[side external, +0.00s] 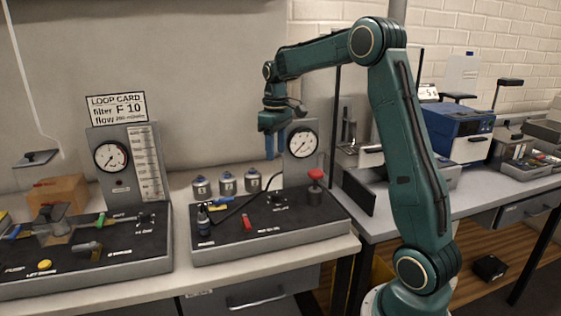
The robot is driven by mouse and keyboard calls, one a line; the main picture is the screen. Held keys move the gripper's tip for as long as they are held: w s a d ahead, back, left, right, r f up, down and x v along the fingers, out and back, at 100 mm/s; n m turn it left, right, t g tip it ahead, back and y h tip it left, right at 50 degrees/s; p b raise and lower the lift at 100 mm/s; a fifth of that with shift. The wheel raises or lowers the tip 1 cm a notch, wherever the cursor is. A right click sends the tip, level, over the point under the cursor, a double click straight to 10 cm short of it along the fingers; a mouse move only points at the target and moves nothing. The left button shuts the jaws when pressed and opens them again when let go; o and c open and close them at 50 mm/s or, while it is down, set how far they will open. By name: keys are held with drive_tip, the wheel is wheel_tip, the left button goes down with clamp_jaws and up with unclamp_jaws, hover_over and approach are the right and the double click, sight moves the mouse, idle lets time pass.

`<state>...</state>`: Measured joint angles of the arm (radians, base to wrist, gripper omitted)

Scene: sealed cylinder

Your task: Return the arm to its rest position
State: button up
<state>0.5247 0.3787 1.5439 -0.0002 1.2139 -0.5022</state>
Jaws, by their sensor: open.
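My gripper (274,145) hangs pointing down above the back of the right-hand black panel (290,235), in front of a dial gauge (302,143). It is open, and nothing shows between its fingers. My green arm reaches up and over from the base at the lower right. The gripper is well above the panel and apart from the small cylinders below it. The exact gap to the gauge cannot be told from this side.
Small metal cylinders (227,182) stand behind the panel. Another panel with a gauge (111,155) is at left. A blue machine (457,135) stands on the right bench.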

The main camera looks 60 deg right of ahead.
drive_tip(key=s+a+r+t, duration=0.2)
drive_tip(key=s+a+r, duration=0.1)
drive_tip(key=s+a, duration=0.55)
drive_tip(key=s+a+r+t, duration=0.2)
drive_tip(key=s+a+r, duration=0.3)
drive_tip(key=a, duration=0.6)
drive_tip(key=s+a+f+t, duration=0.1)
drive_tip(key=s+a+f, duration=0.3)
drive_tip(key=s, duration=0.5)
drive_tip(key=shift+f+t, duration=0.25)
drive_tip(key=shift+t, duration=0.05)
